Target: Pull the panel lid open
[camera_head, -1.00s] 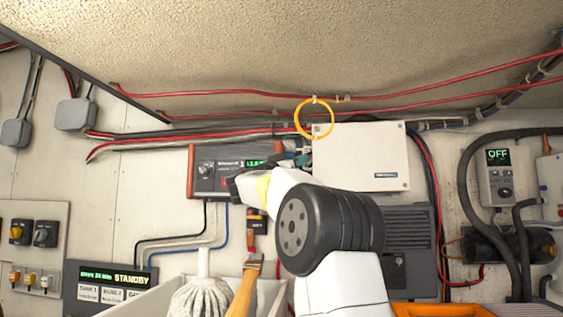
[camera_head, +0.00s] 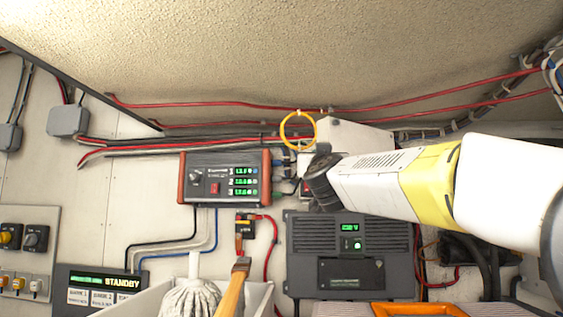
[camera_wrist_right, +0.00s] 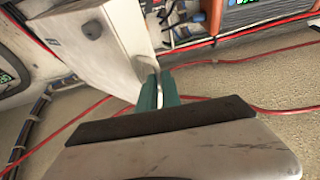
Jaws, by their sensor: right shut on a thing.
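My right gripper (camera_wrist_right: 158,92) has teal fingers, shut on the lid's edge. How far the lid stands from the box is hard to tell. In the head view the right fingers are hidden behind my wrist. My left gripper is not in view.
A display unit (camera_head: 222,178) with green digits is left of the box. A grey charger unit (camera_head: 347,262) is below. Red cables (camera_head: 230,104) run above, with a yellow ring (camera_head: 298,129) hanging near the box. A mop (camera_head: 190,298) stands in the foreground bin.

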